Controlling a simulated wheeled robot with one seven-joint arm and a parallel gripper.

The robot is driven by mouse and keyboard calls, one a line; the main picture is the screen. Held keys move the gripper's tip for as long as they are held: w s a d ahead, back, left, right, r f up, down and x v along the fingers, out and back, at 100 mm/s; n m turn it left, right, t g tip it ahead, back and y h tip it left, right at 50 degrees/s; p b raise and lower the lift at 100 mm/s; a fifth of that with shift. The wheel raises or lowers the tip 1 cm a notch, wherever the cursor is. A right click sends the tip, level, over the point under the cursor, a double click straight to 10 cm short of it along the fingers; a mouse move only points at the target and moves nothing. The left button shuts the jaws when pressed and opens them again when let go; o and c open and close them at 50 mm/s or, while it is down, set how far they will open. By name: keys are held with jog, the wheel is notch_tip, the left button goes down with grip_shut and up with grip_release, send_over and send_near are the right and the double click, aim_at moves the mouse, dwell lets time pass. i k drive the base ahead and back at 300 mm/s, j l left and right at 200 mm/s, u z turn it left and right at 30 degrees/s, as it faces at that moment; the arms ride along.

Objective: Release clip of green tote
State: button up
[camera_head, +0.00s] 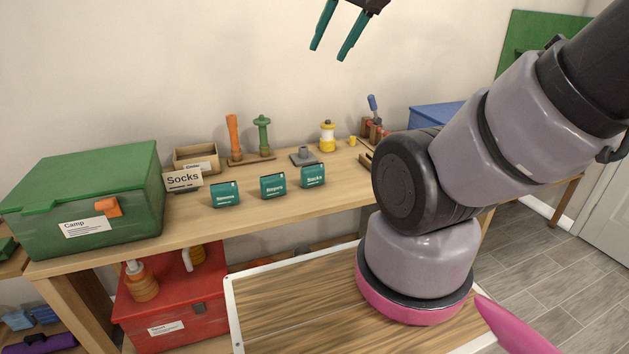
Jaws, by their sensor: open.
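The green tote (90,200) stands at the left end of the wooden bench, with its lid down. It has a white label reading "Camp" on its front. An orange clip (108,207) sits on the front near the lid's edge; I cannot tell whether it is fastened. My gripper (330,53) has two teal fingers, open and empty. It is high at the top middle, against the wall, well to the right of the green tote and apart from it.
A "Socks" sign (184,179) stands close beside the tote's right side. Teal boxes (272,186) line the bench's front edge, with orange and green spindles (263,135) behind. A red tote (172,315) is below the bench (215,229). Open air lies above the bench.

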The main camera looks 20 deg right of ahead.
aim_at(111, 206)
jog(key=i+j+u, duration=0.35)
jog(key=i+u, duration=0.4)
jog(key=k+j, duration=0.05)
